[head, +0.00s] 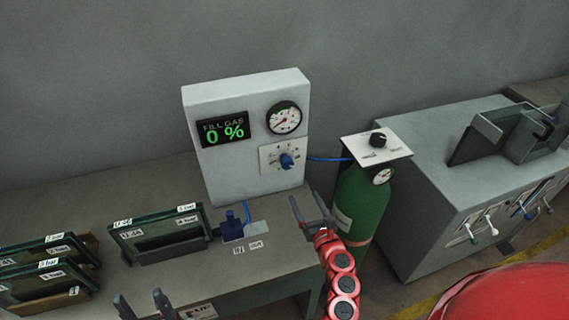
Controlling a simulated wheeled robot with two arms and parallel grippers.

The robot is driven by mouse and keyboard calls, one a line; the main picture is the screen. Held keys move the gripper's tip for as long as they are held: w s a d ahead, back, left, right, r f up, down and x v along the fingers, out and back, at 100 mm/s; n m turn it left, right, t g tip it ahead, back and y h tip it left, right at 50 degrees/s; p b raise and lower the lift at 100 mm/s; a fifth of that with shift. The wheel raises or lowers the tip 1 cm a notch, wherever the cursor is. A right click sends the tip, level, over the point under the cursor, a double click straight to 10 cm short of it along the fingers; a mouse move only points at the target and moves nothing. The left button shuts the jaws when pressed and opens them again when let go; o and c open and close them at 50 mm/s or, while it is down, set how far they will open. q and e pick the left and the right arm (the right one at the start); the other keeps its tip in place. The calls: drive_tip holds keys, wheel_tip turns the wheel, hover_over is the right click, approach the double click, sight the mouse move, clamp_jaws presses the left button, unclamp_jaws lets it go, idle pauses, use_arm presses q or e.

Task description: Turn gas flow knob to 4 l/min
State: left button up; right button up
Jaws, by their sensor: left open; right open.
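A white control box (212,172) stands on the bench. Its front has a blue knob (287,161) on a white dial plate; the marks are too small to read. Above are a round gauge (284,118) and a display (223,130) reading "FILL GAS 0 %". A black knob (378,139) sits on a white plate over a green gas cylinder (361,207). I cannot tell which knob sets the flow. My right gripper (305,197) is open and empty, below the blue knob and apart from it. My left gripper (139,294) is open at the bottom edge, far from both knobs.
A blue valve (233,227) sits on the bench below the box, beside a dark green frame (160,234). More labelled frames (45,265) stand at the left. A blue hose (328,159) links box and cylinder. A grey cabinet (440,190) with levers stands at the right.

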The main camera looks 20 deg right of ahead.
drive_tip(key=p, duration=0.1)
approach(289, 166)
drive_tip(key=w, duration=0.4)
drive_tip(key=w+b, duration=0.1)
drive_tip(key=w, duration=0.3)
drive_tip(key=shift+a, duration=0.2)
drive_tip(key=shift+w+r+b, duration=0.1)
drive_tip(key=shift+w+b, duration=0.25)
drive_tip(key=shift+w, duration=0.4)
clamp_jaws()
